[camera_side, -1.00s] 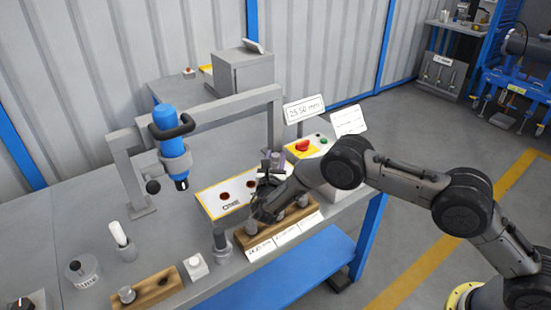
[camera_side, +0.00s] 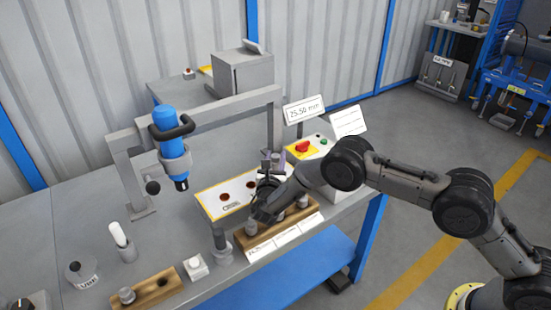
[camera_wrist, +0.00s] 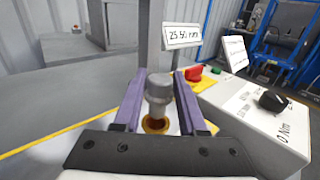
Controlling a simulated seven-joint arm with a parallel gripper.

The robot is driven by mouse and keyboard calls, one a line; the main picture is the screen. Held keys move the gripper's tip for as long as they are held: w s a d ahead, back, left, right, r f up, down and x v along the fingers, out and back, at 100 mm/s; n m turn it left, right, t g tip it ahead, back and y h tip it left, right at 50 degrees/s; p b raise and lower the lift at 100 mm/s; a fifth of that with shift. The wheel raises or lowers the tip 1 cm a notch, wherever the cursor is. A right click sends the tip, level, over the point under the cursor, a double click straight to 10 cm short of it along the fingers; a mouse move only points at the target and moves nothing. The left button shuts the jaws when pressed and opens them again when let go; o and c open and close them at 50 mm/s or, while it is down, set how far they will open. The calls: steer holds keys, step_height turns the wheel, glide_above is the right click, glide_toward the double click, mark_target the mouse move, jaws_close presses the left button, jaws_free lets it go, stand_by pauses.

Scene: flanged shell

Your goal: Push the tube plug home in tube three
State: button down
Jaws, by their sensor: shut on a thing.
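A grey plug (camera_wrist: 158,88) with a stepped round head stands between the purple fingers of my gripper (camera_wrist: 160,100) in the wrist view. My gripper is shut on it. In the side view my gripper (camera_side: 273,162) is at the right end of the white, yellow-edged panel (camera_side: 230,208). Two dark red openings, one at left (camera_side: 225,196) and one in the middle (camera_side: 251,184), show there. My gripper hides the panel's right end.
A wooden block (camera_side: 245,240) with grey pieces and labels lies in front of the panel. A control box with a red knob (camera_side: 303,146) stands close behind right. A sign (camera_side: 304,110) reads 25.50 mm. A blue tool (camera_side: 172,140) hangs on a frame at left.

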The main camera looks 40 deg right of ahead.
mark_target(276, 168)
steer(key=shift+f, duration=1.25)
steer(key=shift+c, duration=1.9)
jaws_free()
steer(key=shift+f, duration=0.1)
steer(key=shift+f, duration=0.15)
